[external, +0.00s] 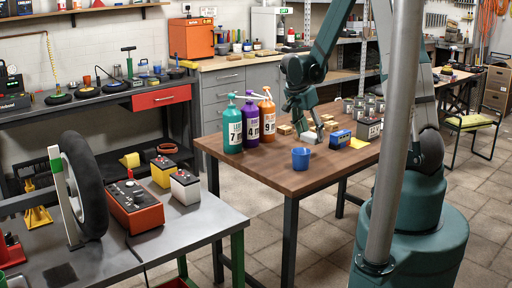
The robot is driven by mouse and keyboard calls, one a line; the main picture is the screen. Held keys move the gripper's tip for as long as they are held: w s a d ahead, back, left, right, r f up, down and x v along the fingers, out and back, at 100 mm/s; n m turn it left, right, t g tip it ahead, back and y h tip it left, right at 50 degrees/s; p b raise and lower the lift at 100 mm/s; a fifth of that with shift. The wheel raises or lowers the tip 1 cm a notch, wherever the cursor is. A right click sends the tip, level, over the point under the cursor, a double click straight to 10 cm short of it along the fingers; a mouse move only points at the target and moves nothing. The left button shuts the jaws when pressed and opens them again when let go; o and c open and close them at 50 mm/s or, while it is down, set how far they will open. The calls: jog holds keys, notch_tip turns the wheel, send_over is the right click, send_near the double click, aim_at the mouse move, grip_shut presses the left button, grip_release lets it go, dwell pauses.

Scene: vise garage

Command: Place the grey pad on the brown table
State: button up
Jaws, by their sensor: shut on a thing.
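The brown table (330,177) stands in the middle of the external view, with a wooden top and dark legs. My gripper (302,127) points down over the table top, behind the blue cup. It is shut on a small grey piece, which looks like the grey pad (309,138). The pad shows as a light grey patch below the fingers and is partly hidden by them. At this size I cannot tell whether the pad touches the table or hangs just above it.
Green, purple and orange spray bottles (250,124) stand left of my gripper. A blue cup (301,158) stands in front. The table's front is clear.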

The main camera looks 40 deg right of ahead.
jog(key=shift+f, duration=0.55)
jog(key=shift+f, duration=0.15)
jog(key=shift+f+b, duration=0.45)
jog(key=shift+f, duration=1.5)
jog(key=shift+f, duration=0.15)
jog(key=o, duration=0.8)
jog(key=shift+p+v, duration=1)
jog(key=shift+v, duration=5.15)
